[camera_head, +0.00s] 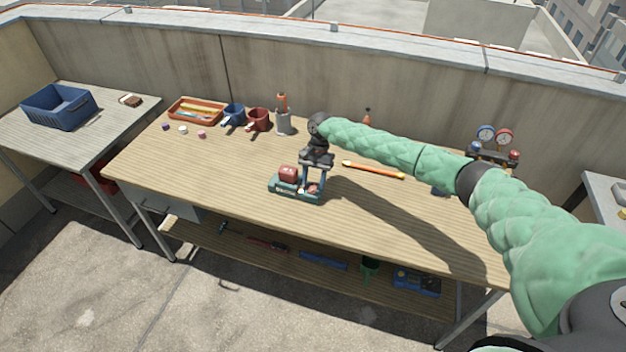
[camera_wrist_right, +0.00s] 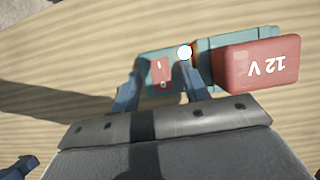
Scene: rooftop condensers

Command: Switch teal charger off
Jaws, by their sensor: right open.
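The teal charger (camera_head: 285,195) lies on the wooden workbench near its front middle. A red battery block marked 12 V (camera_wrist_right: 258,62) sits in it; it also shows in the head view (camera_head: 289,174). A red rocker switch (camera_wrist_right: 161,72) with marks on it is at the charger's other end, and it shows in the head view (camera_head: 313,189). A white round spot shows beside the switch in the wrist view. My right gripper (camera_head: 312,188) is open above the switch end, and in the wrist view its fingers (camera_wrist_right: 157,88) stand either side of the switch. Contact cannot be told. My left gripper is not in view.
An orange-yellow tool (camera_head: 373,170) lies right of the charger. Gauges (camera_head: 494,140) stand at the right.

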